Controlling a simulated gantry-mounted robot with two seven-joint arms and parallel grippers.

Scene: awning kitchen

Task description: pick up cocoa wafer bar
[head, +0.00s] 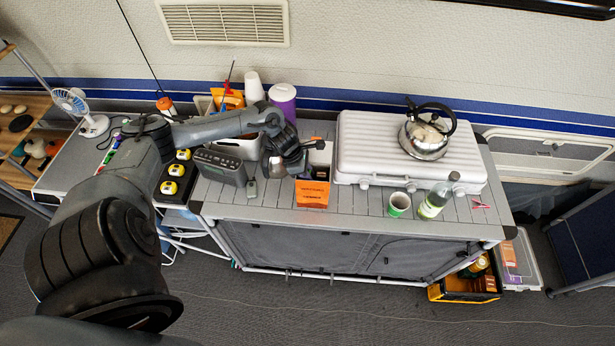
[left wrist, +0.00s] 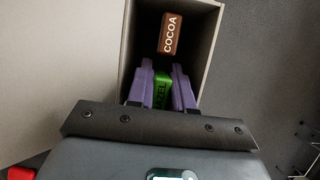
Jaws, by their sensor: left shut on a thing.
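The cocoa wafer bar (left wrist: 170,33) is brown with the word COCOA in pale letters. It shows in the left wrist view inside an open box, beyond my fingertips and apart from them. My left gripper (left wrist: 160,78) has purple fingers reaching into this box. It is shut on a green bar (left wrist: 161,92) whose printed word is partly hidden. In the head view my left gripper (head: 294,165) is at the orange box (head: 312,194) on the counter. The bars cannot be made out there. My right gripper is not in view.
A dark grey radio (head: 221,166) stands left of the box. The white case (head: 400,158) with a kettle (head: 428,134) is right of it. A green-and-white cup (head: 399,204) and a bottle (head: 434,202) stand near the counter's front edge.

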